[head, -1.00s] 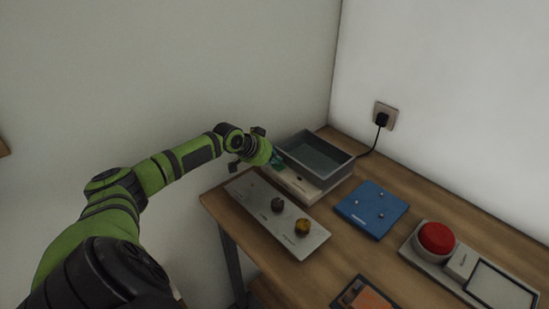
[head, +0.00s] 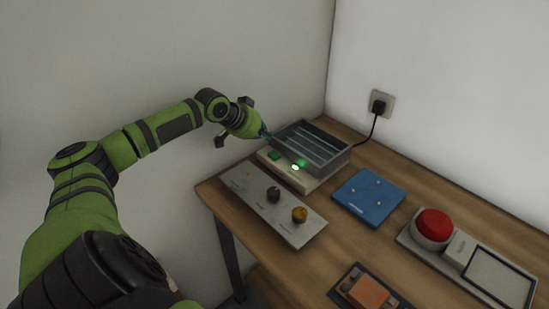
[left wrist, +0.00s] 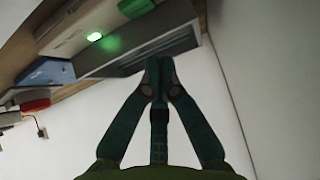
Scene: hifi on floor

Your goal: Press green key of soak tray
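The soak tray (head: 336,165) is a grey open box on a pale base at the table's far corner, with several bars showing inside. On its front ledge are a green key (head: 275,156) and a small lit green lamp (head: 296,167). In the left wrist view the key (left wrist: 135,8) is at the top edge and the glowing lamp (left wrist: 94,36) to its left. My left gripper (head: 266,134) is above and behind the key, apart from it, near the tray's left corner. Its fingertips (left wrist: 159,70) are together with nothing between them. My right gripper is not in view.
A grey panel with two knobs (head: 262,205) lies in front of the tray. A blue plate (head: 368,196), a red button (head: 434,225) and an orange block (head: 368,292) are on the wooden table. A black cable runs from the tray to a wall socket (head: 381,103).

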